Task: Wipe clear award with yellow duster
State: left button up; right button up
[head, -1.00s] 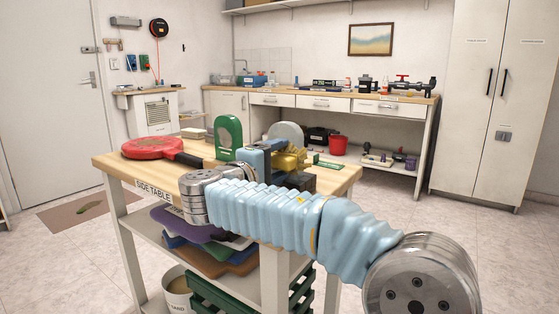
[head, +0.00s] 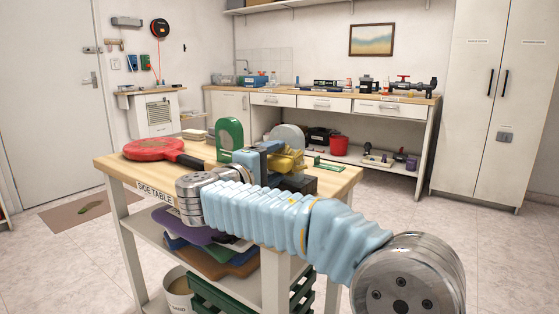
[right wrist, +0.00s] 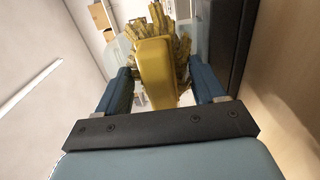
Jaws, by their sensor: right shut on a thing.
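The yellow duster (head: 290,161) is in my right gripper (head: 272,152), held just above the side table. In the right wrist view the duster (right wrist: 156,72) sits between the blue fingers (right wrist: 162,88), its handle toward me and its yellow strands at the far end. The clear award (head: 289,132) stands upright on the table with a rounded, pale see-through top. The duster and gripper hide its lower part. A pale see-through patch shows beside the strands in the wrist view. I cannot tell whether the strands touch it. My left gripper is out of view.
A green award-like plaque (head: 229,134) stands left of the gripper. A red round object with a dark handle (head: 153,149) lies at the table's left. A dark block (head: 298,183) sits below the duster. The side table (head: 335,182) has free room at its right front.

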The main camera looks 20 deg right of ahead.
jog(key=shift+a, duration=0.1)
jog(key=shift+v, duration=0.8)
